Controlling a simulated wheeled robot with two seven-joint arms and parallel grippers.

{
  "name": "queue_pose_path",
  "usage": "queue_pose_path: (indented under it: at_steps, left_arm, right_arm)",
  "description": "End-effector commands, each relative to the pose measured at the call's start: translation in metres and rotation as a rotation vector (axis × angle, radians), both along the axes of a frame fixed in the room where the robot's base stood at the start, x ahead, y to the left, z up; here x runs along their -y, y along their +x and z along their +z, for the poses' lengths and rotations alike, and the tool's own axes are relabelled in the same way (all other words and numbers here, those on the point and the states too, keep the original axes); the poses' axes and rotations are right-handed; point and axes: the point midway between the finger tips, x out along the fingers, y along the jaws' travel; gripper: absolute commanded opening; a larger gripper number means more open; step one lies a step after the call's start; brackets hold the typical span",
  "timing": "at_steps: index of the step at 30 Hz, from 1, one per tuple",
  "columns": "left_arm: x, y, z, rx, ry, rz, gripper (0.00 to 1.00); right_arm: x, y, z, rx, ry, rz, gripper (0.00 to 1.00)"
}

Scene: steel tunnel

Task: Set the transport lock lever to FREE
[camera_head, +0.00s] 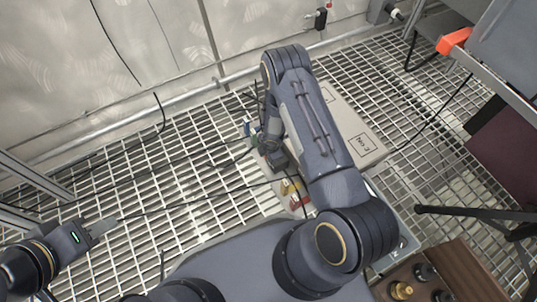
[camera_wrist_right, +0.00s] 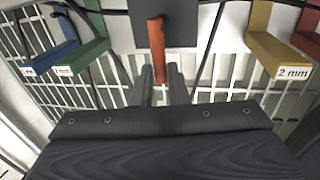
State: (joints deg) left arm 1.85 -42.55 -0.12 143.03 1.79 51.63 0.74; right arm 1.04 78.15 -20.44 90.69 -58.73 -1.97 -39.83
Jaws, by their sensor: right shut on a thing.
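In the right wrist view, an orange-red lever (camera_wrist_right: 157,48) stands out from a dark grey plate (camera_wrist_right: 185,25). My right gripper (camera_wrist_right: 160,88) has its two grey fingers on either side of the lever's lower end and is shut on it. No lettering such as FREE can be read on the plate. In the head view my right gripper (camera_head: 276,157) is small and partly covered by my own arm; the lever cannot be made out there. My left gripper (camera_head: 108,225) is at the lower left, away from everything, with its fingertips together and empty.
Blue (camera_wrist_right: 55,55), green (camera_wrist_right: 85,55), yellow (camera_wrist_right: 272,50) and red (camera_wrist_right: 308,40) labelled blocks flank the lever. A pale box (camera_head: 350,130) lies beyond my right arm. A brown crate (camera_head: 460,262) stands lower right. Thin black cables cross the grating floor (camera_head: 150,190).

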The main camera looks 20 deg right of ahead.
Motion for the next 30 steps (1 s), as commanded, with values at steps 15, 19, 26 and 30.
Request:
queue_pose_path:
  at_steps: [15,19,26,30]
  left_arm:
    - [0.0,0.0,0.0,0.0,0.0,0.0,0.35]
    - [0.0,0.0,0.0,0.0,0.0,0.0,0.35]
    - [0.0,0.0,0.015,0.0,0.0,0.0,0.35]
    - [0.0,0.0,0.026,0.0,0.0,0.0,0.35]
  right_arm:
    - [0.0,0.0,0.0,0.0,0.001,-0.001,0.35]
    - [0.0,0.0,0.0,0.0,0.001,0.0,0.35]
    - [0.0,-0.004,0.028,0.001,0.0,0.0,0.35]
    - [0.0,-0.009,0.052,0.001,0.001,0.001,0.35]
